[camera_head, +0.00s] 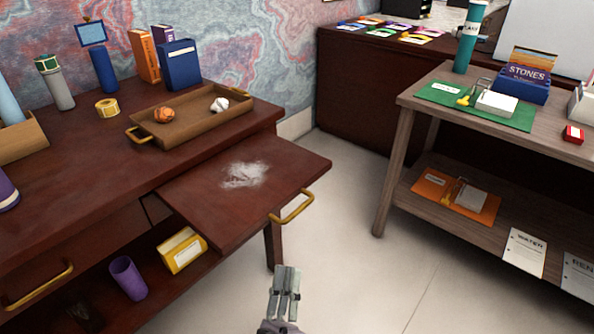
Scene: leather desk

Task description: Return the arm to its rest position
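My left gripper (285,281) is at the bottom centre of the head view, over the pale floor in front of the desk. Its two fingers lie side by side, close together, with nothing seen between them. It is apart from the desk and from the brass handle (292,207) of the pulled-out board. My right gripper is not in view.
The dark red desk (60,215) has a pulled-out board (225,210) with a white powdery patch (243,175). A wooden tray (190,115) holds an orange lump (164,115) and a white one (219,104). A wooden table (420,100) stands right. Floor between is clear.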

